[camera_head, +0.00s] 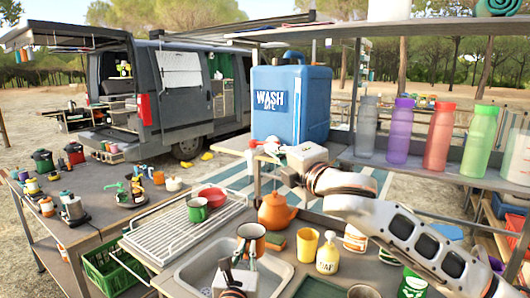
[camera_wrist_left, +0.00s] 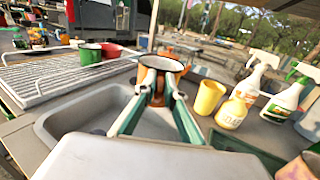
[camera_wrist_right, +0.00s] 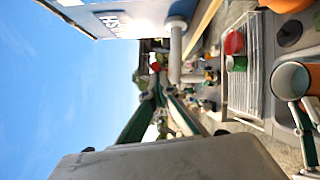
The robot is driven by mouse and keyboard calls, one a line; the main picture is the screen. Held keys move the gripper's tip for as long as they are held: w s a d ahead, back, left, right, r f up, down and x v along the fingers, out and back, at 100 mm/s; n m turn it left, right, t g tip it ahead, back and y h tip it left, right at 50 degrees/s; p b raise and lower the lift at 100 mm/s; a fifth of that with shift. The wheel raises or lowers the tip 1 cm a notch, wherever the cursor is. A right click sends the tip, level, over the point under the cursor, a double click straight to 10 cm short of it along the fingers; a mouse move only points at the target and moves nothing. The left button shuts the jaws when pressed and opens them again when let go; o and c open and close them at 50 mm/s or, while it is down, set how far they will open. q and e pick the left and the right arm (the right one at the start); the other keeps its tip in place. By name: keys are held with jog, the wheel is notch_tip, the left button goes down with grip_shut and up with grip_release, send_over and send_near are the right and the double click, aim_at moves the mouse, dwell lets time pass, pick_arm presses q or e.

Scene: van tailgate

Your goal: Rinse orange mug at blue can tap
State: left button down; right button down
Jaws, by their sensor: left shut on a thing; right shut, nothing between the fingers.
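The orange mug (camera_head: 251,238) is above the sink (camera_head: 205,268) in the head view. My left gripper (camera_head: 240,262) is shut on it from the near side. The left wrist view shows the mug (camera_wrist_left: 161,64) between the fingertips (camera_wrist_left: 158,88), its opening facing up. The blue can (camera_head: 291,103), marked WASH, stands on the shelf behind. A pale tap (camera_wrist_right: 177,45) shows below the can in the right wrist view. My right gripper (camera_head: 268,150) is shut and empty near the can's lower front. I cannot tell whether it touches the tap. Water is not visible.
A drying rack (camera_head: 180,235) with a green mug (camera_head: 197,209) and red bowl (camera_head: 212,196) is left of the sink. An orange kettle (camera_head: 276,211), yellow cup (camera_head: 307,244) and yellow bottle (camera_head: 328,256) stand to the right. Several bottles line the right shelf.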

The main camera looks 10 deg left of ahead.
jog(key=shift+w+d, duration=0.15)
jog(key=shift+d, duration=0.05)
pick_arm(q)
jog(key=shift+w, duration=0.1)
jog(key=shift+d, duration=0.1)
pick_arm(e)
jog(key=v, duration=1.1)
jog(key=shift+s+a+f, duration=0.15)
jog(key=shift+s+f, duration=0.25)
jog(key=shift+s, duration=0.1)
pick_arm(q)
jog(key=shift+s+d+p, duration=0.2)
jog(key=shift+s+p, duration=0.2)
jog(key=shift+s, duration=0.9)
jog(key=shift+s+d+p, duration=0.2)
jog(key=shift+s+d, duration=0.05)
jog(key=shift+s, duration=1.1)
jog(key=shift+s+d+p, duration=0.2)
jog(key=shift+s, duration=1.1)
pick_arm(e)
jog(key=shift+r, duration=0.85)
